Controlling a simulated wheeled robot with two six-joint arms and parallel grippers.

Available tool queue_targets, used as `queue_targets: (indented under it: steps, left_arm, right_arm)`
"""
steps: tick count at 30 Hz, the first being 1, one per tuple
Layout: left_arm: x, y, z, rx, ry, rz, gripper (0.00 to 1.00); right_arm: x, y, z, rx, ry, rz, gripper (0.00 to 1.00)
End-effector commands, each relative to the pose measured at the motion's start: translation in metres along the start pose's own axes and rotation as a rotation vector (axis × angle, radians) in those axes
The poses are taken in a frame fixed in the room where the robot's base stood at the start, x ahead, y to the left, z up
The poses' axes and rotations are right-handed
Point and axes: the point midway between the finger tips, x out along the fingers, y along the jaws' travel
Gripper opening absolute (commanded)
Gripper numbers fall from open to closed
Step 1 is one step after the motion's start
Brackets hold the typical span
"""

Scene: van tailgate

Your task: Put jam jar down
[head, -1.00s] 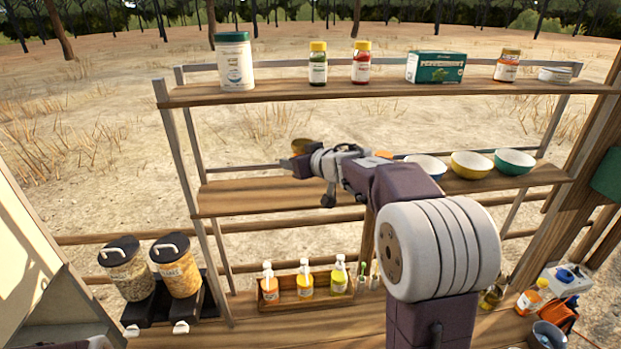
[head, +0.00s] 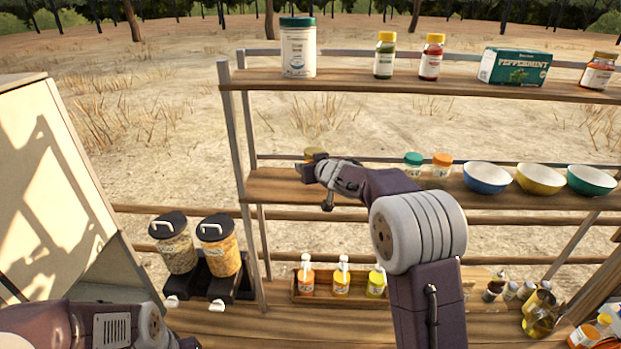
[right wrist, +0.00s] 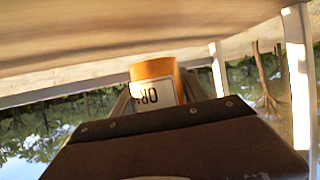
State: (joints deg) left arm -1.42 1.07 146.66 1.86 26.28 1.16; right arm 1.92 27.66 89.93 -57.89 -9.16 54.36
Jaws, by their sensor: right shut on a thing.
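The jam jar (head: 313,155) has a dull gold lid in the head view, at the left part of the middle shelf (head: 275,187). My right gripper (head: 311,167) is shut on it and hides most of it. In the right wrist view, which is upside down, the jar (right wrist: 155,84) shows orange with a white label between the fingers, close to a wooden board (right wrist: 140,45). I cannot tell whether it touches the shelf. My left arm shows at the lower left of the head view; its fingertips are not visible.
On the middle shelf, jars with a green lid (head: 413,160) and an orange lid (head: 441,161) stand right of my arm, beside a blue bowl (head: 487,178). The upper shelf (head: 350,87) holds a white tub (head: 298,48). Pump bottles stand in a tray below.

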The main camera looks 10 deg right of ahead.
Motion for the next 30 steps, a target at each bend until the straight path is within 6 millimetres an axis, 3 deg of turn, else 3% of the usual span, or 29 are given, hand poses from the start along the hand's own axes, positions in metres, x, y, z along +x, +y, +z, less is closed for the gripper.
queue_targets:
  steps: [1,4,17,18,19,30]
  left_arm:
    - [0.017,0.0,0.002,0.0,0.0,0.0,0.72]
    - [0.034,-0.001,0.004,0.0,-0.001,0.0,0.72]
    - [0.035,-0.001,0.004,0.0,-0.001,0.0,0.72]
    - [0.034,-0.001,0.004,0.0,-0.001,0.0,0.72]
    - [0.034,-0.001,0.004,0.0,-0.001,0.0,0.72]
    - [0.029,-0.001,0.003,0.0,-0.001,0.0,0.72]
  right_arm:
    - [0.007,0.0,0.017,0.0,0.0,0.0,0.0]
    - [0.014,0.0,0.034,0.0,0.0,0.0,0.0]
    - [0.015,0.0,0.036,0.0,0.0,0.0,0.0]
    - [0.014,0.0,0.036,0.0,-0.002,0.0,0.62]
    - [0.014,0.0,0.035,0.0,-0.002,0.0,0.7]
    - [0.012,0.0,0.03,0.0,-0.001,0.0,0.73]
